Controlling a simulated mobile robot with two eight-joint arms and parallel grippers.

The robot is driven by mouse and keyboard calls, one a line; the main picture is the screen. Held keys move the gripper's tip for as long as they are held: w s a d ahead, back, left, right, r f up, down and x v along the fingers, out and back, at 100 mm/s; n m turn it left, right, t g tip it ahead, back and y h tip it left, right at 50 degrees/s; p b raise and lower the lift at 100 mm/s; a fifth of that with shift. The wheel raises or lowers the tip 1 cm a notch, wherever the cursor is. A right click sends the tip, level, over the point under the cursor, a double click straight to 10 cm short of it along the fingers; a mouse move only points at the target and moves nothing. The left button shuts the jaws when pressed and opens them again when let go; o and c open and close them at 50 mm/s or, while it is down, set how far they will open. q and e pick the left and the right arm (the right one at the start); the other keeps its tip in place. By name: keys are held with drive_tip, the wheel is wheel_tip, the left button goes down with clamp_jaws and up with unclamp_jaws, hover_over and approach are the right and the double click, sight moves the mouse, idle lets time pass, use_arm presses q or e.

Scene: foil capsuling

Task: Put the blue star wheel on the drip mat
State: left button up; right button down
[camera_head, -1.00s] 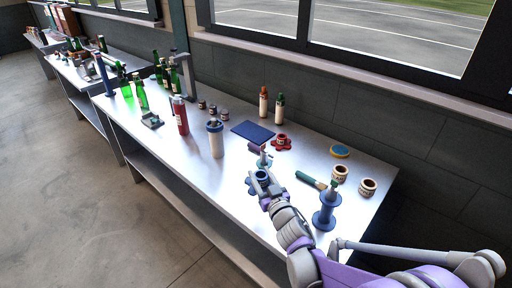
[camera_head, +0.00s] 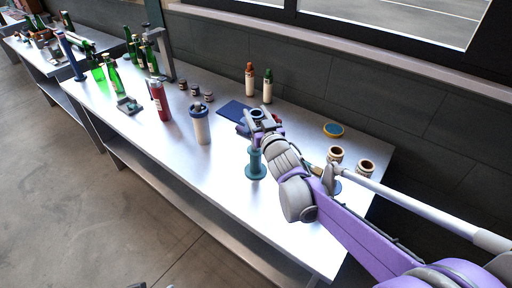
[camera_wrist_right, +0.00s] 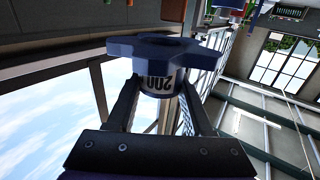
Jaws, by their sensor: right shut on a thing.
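The blue star wheel (camera_wrist_right: 165,55) is between the two fingers of my right gripper in the right wrist view, with a white label reading 200 on its hub. In the head view the wheel (camera_head: 257,114) shows at the tip of my right gripper (camera_head: 259,119), raised above the bench. The drip mat (camera_head: 231,110) is a flat dark blue rectangle on the bench, just left of and behind the gripper. Its right part is hidden by the gripper and wheel. My left gripper does not show.
A teal spool-shaped stand (camera_head: 256,163) stands below my right gripper. A white bottle with a blue collar (camera_head: 200,125) and a red cylinder (camera_head: 160,102) stand to the left. Two bottles (camera_head: 250,80) stand behind the mat. The bench's front left stretch is clear.

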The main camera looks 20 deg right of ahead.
wheel_tip(320, 180, down, 10)
drive_tip(key=shift+r+b, duration=0.25)
drive_tip(key=shift+b, duration=0.15)
drive_tip(key=shift+c, duration=1.4)
unclamp_jaws()
drive_tip(key=shift+f, duration=0.1)
